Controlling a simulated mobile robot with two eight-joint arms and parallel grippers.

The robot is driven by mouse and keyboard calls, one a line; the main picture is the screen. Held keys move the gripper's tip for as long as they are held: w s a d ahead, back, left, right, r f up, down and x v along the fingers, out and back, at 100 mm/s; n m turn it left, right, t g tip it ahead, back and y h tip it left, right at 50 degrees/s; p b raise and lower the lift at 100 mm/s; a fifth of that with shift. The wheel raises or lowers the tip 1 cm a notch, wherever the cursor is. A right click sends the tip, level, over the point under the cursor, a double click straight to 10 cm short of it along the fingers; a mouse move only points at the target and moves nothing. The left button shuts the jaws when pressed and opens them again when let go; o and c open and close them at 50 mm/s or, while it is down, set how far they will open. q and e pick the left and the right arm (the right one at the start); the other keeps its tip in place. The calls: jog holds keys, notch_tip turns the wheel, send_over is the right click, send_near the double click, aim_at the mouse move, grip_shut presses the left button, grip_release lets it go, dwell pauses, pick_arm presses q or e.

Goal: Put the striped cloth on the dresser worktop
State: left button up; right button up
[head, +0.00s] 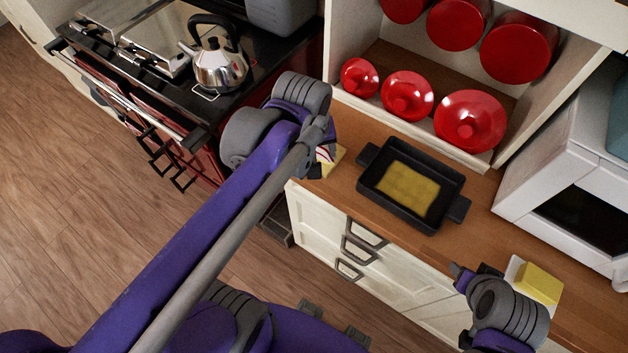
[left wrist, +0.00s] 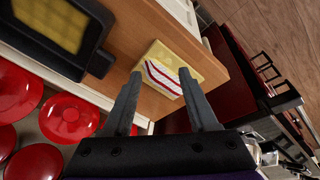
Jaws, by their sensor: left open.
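The striped cloth (left wrist: 163,78), with red and white stripes beside a pale yellow part, lies on the wooden worktop (left wrist: 135,28) near its end. In the head view only a bit of the cloth (head: 325,154) shows past my left arm. My left gripper (left wrist: 161,74) is open, its two fingers spread on either side of the cloth as seen from the wrist; I cannot tell whether they touch it. In the head view the left gripper (head: 316,165) is mostly hidden by its own wrist. My right gripper (head: 473,271) is over the worktop's front edge at lower right, its jaws unclear.
A black baking dish (head: 375,195) with a yellow filling stands on the worktop right of the cloth. Red lidded pots (head: 407,95) fill the shelves behind. A white microwave (head: 580,175), a yellow block (head: 538,283) and a stove with a kettle (head: 219,65) flank the area.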

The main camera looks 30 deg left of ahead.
pick_arm(q)
jog(key=s+d+f+m+t, duration=0.2)
jog(key=s+f+m, duration=0.4)
jog(key=m, duration=0.2)
jog(key=shift+s+d+f+t, duration=0.2)
jog(key=shift+d+f+t, duration=0.05)
jog(key=shift+d+t, duration=0.05)
dwell(0.7)
